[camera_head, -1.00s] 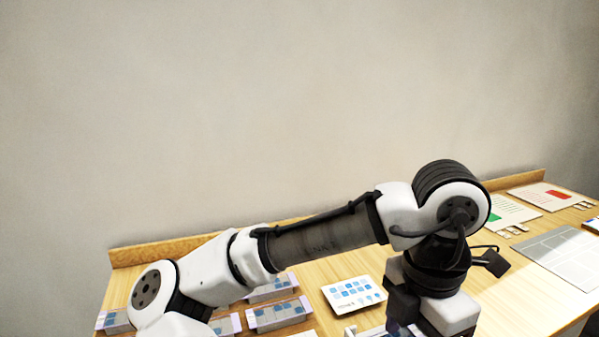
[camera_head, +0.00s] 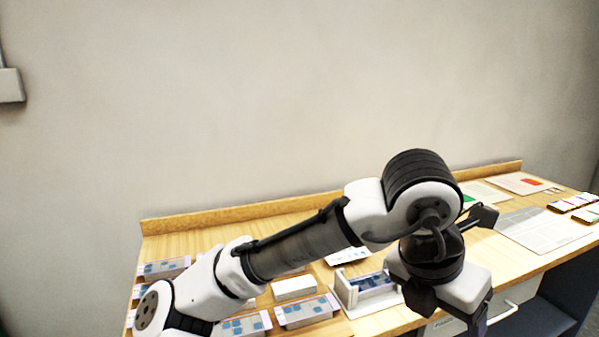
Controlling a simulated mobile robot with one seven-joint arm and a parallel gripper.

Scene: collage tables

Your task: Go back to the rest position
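My arm stretches across the front of the wooden table, from the lower left to the right of centre. My gripper (camera_head: 462,296) hangs at its end, pointing down, over or just past the table's front edge. Its fingers run into the bottom border of the picture, so I cannot see whether they are open or shut, or whether anything is between them.
The wooden table (camera_head: 190,235) carries several trays of blue pieces (camera_head: 307,311), a white box (camera_head: 294,288) and an open holder (camera_head: 345,291). Flat sheets (camera_head: 538,228) lie at the right. A drawer handle (camera_head: 503,313) is below the front edge.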

